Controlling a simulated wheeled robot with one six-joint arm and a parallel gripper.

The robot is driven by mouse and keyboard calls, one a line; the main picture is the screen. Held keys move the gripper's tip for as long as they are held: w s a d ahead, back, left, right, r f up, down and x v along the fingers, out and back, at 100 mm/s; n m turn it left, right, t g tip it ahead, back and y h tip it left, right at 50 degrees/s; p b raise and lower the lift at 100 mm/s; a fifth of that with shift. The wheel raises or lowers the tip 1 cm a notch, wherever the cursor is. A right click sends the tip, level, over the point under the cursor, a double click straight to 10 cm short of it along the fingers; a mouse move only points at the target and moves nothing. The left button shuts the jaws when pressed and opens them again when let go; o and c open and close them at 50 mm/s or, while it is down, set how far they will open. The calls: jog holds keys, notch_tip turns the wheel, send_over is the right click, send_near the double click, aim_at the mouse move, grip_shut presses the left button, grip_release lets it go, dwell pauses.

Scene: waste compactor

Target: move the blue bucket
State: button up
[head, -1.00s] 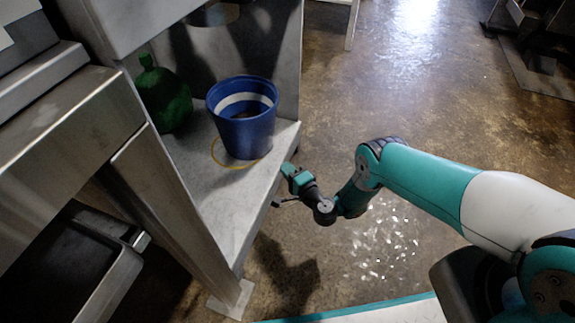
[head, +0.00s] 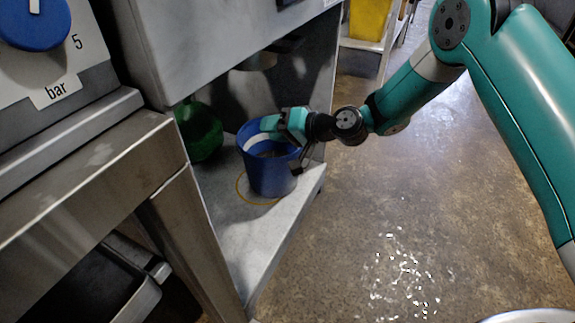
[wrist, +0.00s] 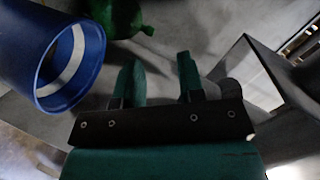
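The blue bucket (head: 270,175) with a white inner band stands upright on a grey shelf (head: 262,240) inside the machine. A thin yellow ring (head: 241,188) is marked on the shelf by its base. My gripper (head: 282,138) is at the right side of the bucket's rim and covers part of it. In the wrist view, my gripper (wrist: 158,80) is open with nothing between its two teal fingers. The bucket (wrist: 25,45) lies to the left of the fingers there, outside the gap. I cannot tell whether the gripper touches it.
The machine's upper body (head: 220,45) overhangs the shelf. A metal counter (head: 80,185) borders the left. A yellow container (head: 369,18) sits farther back.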

jog(key=s+d+r+n+g+h, duration=0.2)
jog(key=s+r+n, duration=0.1)
jog(key=s+r, duration=0.4)
jog(key=s+d+r+g+h, duration=0.1)
jog(key=s+d+r+h, duration=0.1)
jog(key=s+d, duration=0.3)
jog(key=s+d+r+n+g+h, duration=0.1)
jog(key=s+d+r, duration=0.3)
jog(key=s, duration=0.8)
jog(key=s+d+r+n+g+h+p, duration=0.1)
jog(key=s+d+r+h, duration=0.2)
jog(key=s+d, duration=0.3)
jog(key=s+h, duration=0.1)
jog(key=s, duration=0.2)
jog(key=shift+r+g, duration=0.15)
jog(key=shift+g, duration=0.25)
jog(key=shift+s, duration=0.1)
